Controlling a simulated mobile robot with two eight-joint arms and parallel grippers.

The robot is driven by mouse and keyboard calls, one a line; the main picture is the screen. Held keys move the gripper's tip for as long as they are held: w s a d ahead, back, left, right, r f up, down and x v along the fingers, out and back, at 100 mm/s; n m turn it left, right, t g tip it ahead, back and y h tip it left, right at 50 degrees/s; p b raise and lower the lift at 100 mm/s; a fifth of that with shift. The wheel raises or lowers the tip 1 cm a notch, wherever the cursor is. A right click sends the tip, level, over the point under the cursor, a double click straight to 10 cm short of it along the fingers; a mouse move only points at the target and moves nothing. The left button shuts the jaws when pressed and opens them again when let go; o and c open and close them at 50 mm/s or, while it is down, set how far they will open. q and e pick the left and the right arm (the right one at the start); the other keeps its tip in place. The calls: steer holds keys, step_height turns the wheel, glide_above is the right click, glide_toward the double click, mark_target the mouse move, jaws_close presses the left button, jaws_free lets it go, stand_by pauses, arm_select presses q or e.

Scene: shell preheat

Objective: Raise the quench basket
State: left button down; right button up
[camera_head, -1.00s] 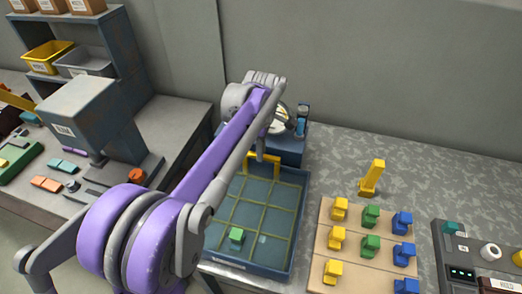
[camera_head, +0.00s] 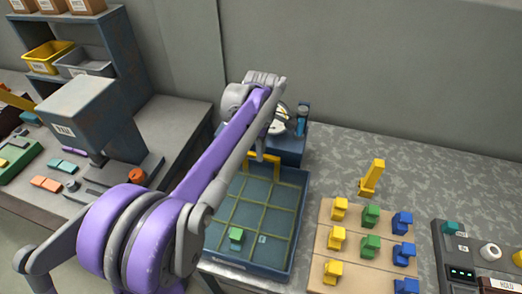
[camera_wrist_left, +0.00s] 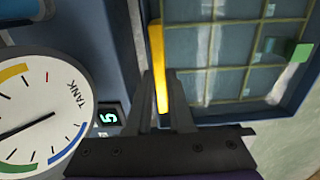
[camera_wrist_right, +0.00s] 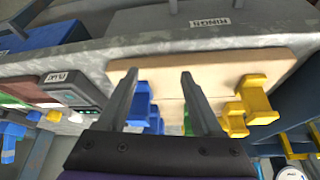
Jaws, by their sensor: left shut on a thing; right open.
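The quench basket is a grid of yellow-green bars (camera_head: 265,205) inside a blue tank (camera_head: 298,225). A green block (camera_head: 236,235) lies in it near the front left. Its yellow handle (camera_head: 276,163) is at the back edge and shows large in the left wrist view (camera_wrist_left: 157,50). My left gripper (camera_head: 259,157) is shut on this handle; its two fingers (camera_wrist_left: 160,95) press around the bar. My arm hides part of the tank's left side. My right gripper (camera_wrist_right: 160,85) is open and empty, seen only in the right wrist view, over the tan board with blocks.
A TANK dial (camera_wrist_left: 38,112) and a small display (camera_wrist_left: 109,115) sit beside the handle. A tan board (camera_head: 350,250) holds several yellow, green and blue blocks. A yellow upright piece (camera_head: 371,178) stands behind it. A control panel (camera_head: 470,260) is at right.

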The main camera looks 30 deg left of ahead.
arm_select(q)
step_height(320, 180, up, 7)
steer(key=p, duration=0.4)
steer(key=shift+f, duration=0.25)
steer(key=c, duration=0.8)
jaws_free()
step_height(320, 180, up, 11)
steer(key=shift+p, duration=0.4)
steer(key=shift+f, duration=0.2)
